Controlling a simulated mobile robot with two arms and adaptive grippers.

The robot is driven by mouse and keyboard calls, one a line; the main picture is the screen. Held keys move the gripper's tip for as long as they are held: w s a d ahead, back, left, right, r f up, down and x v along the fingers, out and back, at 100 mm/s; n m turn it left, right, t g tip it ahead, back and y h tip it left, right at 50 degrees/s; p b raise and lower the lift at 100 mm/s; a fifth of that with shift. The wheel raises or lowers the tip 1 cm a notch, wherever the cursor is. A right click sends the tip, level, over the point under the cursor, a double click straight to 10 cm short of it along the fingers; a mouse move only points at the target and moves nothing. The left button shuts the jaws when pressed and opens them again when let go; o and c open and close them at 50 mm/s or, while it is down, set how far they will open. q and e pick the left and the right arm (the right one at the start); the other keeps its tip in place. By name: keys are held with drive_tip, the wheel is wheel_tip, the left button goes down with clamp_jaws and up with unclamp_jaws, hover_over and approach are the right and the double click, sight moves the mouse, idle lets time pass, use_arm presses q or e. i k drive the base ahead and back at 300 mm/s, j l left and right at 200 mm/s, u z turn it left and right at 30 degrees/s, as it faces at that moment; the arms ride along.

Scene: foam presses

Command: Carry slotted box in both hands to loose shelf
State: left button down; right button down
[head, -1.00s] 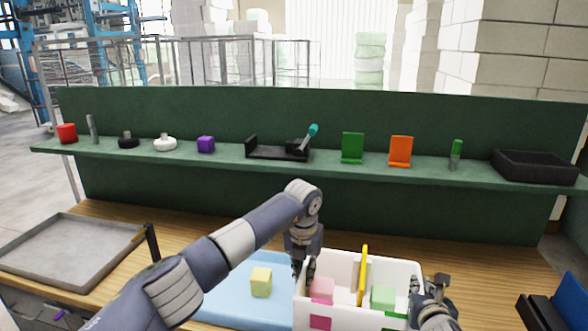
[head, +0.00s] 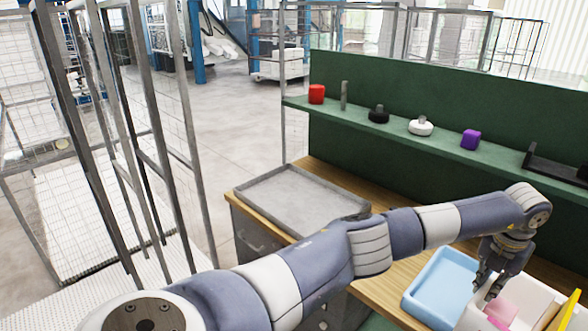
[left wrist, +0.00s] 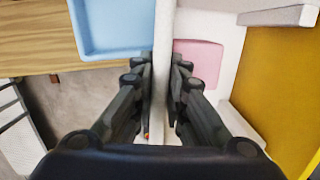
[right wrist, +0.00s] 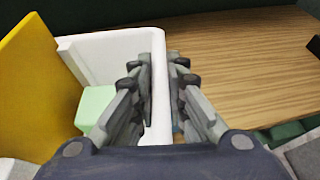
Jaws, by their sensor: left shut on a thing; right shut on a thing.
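The white slotted box (head: 537,297) is at the lower right edge of the head view, partly cut off. It holds a pink block (head: 500,312), a yellow upright divider (head: 570,308) and a pale green block (right wrist: 95,105). My left gripper (head: 486,284) is shut on one side wall of the box; the left wrist view shows the wall between its fingers (left wrist: 162,70). My right gripper (right wrist: 159,65) is shut on the opposite wall, seen only in its wrist view. I cannot tell which structure is the loose shelf; a wire-mesh rack (head: 150,150) stands at the left.
A light blue tray (head: 437,290) lies beside the box on the wooden bench (head: 385,290). A grey tray (head: 300,200) sits at the bench's left end. A green ledge (head: 400,118) behind carries several small parts. Open floor (head: 230,120) lies between rack and bench.

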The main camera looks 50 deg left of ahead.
sight(300, 202)
drive_tip(key=k+j, duration=0.1)
drive_tip(key=j, duration=0.35)
drive_tip(key=k+j, duration=0.1)
drive_tip(key=j, duration=0.4)
drive_tip(key=j+z, duration=0.1)
drive_tip(key=j, duration=0.35)
drive_tip(key=j+u, duration=0.25)
drive_tip(key=j, duration=1.1)
drive_tip(key=i+j, duration=0.2)
drive_tip(key=j, duration=0.2)
drive_tip(key=i+j+u, duration=0.1)
drive_tip(key=j, duration=0.3)
drive_tip(key=i+j, duration=0.25)
drive_tip(key=j, duration=0.15)
